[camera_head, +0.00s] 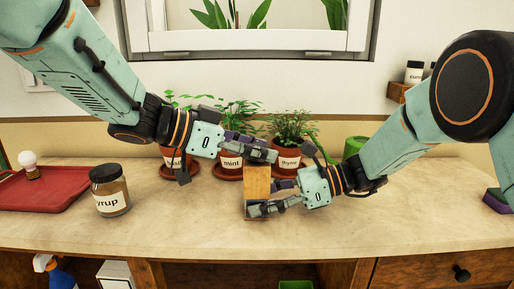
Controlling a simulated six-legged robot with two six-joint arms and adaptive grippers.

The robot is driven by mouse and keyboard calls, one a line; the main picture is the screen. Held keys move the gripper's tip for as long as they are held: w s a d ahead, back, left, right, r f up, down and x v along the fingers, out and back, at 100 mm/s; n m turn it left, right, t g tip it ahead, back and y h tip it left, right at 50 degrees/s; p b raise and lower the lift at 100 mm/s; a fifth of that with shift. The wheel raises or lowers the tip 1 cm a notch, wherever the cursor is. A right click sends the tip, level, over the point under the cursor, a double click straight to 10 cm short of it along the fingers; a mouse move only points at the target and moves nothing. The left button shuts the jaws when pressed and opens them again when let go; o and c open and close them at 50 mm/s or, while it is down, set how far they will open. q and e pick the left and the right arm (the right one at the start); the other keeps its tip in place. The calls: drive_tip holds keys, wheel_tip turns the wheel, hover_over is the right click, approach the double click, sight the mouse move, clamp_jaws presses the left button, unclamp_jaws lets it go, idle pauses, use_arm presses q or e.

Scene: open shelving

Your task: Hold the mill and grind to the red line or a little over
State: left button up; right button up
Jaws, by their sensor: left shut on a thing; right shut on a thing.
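The mill (257,181) is a brown wooden block-shaped body standing upright at the middle of the counter. My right gripper (264,198) comes in from the right and is shut on the mill's lower part. My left gripper (266,151) comes in from the left and is shut at the mill's top, which its fingers hide; I cannot tell exactly what part it holds. No red line can be made out from here, and the ground contents are not visible.
Potted herbs labelled mint (231,162) and thyme (289,161) stand close behind the mill, with another pot (173,160) to their left. A syrup jar (110,193) and a red tray (45,195) are at left. A green object (354,146) stands behind my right arm.

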use_arm(q)
drive_tip(key=m+g+h, duration=0.1)
drive_tip(key=m+g, duration=0.3)
drive_tip(key=shift+w+g, duration=0.1)
drive_tip(key=shift+g, duration=0.3)
drive_tip(key=shift+m+g, duration=1.6)
drive_tip(key=shift+g, duration=0.2)
drive_tip(key=shift+m+g+y, duration=0.3)
drive_tip(key=o, duration=1.2)
drive_tip(key=shift+a, duration=0.1)
drive_tip(key=v, duration=1.1)
drive_tip(key=shift+a+r, duration=0.25)
drive_tip(key=shift+a, duration=0.1)
